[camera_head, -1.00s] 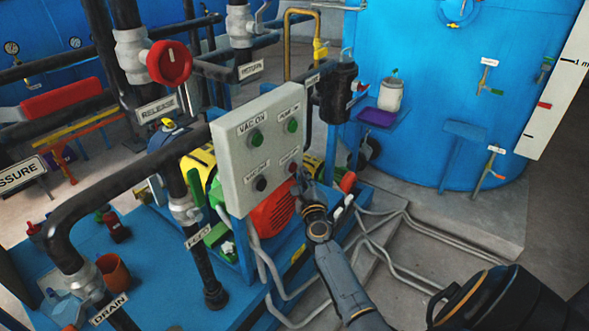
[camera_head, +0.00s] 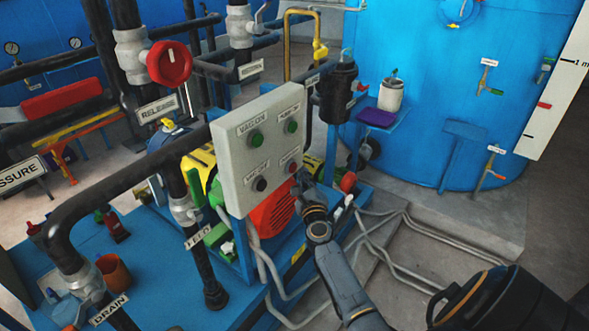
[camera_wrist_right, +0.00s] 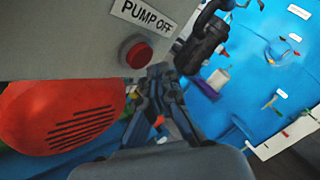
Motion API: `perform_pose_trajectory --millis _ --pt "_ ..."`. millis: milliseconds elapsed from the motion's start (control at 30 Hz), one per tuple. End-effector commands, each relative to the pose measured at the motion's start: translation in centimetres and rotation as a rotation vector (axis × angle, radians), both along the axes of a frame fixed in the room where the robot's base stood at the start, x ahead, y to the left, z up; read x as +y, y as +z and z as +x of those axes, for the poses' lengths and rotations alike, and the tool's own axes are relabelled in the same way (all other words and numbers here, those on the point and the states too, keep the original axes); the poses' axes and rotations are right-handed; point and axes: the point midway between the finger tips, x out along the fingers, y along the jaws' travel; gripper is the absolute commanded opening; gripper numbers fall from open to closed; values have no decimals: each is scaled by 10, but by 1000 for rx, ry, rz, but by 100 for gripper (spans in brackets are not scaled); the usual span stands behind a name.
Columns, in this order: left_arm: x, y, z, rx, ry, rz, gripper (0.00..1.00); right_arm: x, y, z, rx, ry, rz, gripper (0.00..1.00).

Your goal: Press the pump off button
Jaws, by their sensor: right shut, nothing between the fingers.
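The light grey control panel (camera_head: 236,175) carries two green buttons on top, with a black and a red button below. The red pump off button (camera_head: 292,167) is at the panel's lower right; in the right wrist view the red button (camera_wrist_right: 137,52) sits under a "PUMP OFF" label (camera_wrist_right: 145,14). My right gripper (camera_head: 300,182) is shut and empty, just below and right of that button. In the right wrist view its fingertips (camera_wrist_right: 158,76) are close to the button's lower right; I cannot tell whether they touch. My left gripper is not in view.
An orange-red motor housing (camera_head: 271,212) stands under the panel. Black pipes and a red release valve (camera_head: 169,62) are at the left. A large blue tank (camera_head: 440,80) is behind on the right. Grey hoses (camera_head: 385,225) run along the floor step.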

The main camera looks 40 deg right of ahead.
Motion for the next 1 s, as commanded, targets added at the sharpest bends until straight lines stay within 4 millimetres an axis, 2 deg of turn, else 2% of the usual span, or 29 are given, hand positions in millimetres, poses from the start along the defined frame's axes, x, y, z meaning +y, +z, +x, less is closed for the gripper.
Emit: perform_pose_trajectory --millis 1000 --pt "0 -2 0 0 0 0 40 3 0 10 0 0 0 0"
